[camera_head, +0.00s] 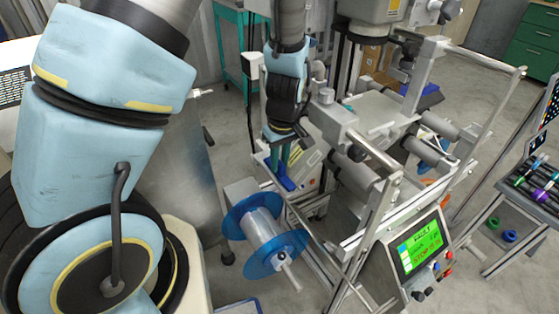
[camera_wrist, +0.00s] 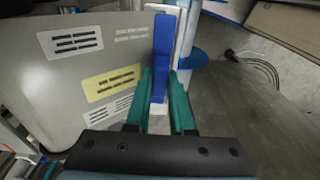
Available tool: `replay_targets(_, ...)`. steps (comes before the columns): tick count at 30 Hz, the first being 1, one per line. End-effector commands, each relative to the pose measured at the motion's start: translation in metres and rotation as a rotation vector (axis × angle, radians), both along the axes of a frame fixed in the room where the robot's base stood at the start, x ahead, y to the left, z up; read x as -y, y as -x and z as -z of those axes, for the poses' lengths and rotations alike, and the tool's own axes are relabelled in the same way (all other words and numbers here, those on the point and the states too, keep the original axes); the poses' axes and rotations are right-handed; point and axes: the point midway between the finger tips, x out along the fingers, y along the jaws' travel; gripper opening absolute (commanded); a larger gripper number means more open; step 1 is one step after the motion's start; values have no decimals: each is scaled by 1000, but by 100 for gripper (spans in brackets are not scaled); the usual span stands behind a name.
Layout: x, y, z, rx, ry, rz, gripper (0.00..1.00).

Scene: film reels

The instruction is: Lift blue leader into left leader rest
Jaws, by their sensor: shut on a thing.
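My gripper (camera_head: 279,165) has teal fingers and points down beside the machine's left side. It also shows in the wrist view (camera_wrist: 169,105), shut on a long blue strip, the blue leader (camera_wrist: 164,55). The leader runs upward between the fingers, in front of a pale upright part. In the head view a little of the blue leader (camera_head: 286,183) shows at the fingertips. I cannot make out the left leader rest for sure, nor whether the leader touches anything besides the fingers.
A reel with blue flanges (camera_head: 240,218) sits just below my gripper on the machine's near side. A grey labelled panel (camera_wrist: 95,70) is close on the left in the wrist view. A green-lit screen (camera_head: 419,245) and metal rails stand to the right.

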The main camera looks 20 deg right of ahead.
Motion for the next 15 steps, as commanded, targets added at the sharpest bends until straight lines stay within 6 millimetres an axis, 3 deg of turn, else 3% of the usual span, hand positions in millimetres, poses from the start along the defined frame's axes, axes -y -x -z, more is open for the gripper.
replay_targets(5, 0, 0, 4, 0, 0, 0, 0)
replay_targets(6, 0, 0, 4, 0, 1, 0, 22)
replay_targets(15, 0, 0, 4, 0, 0, 0, 56)
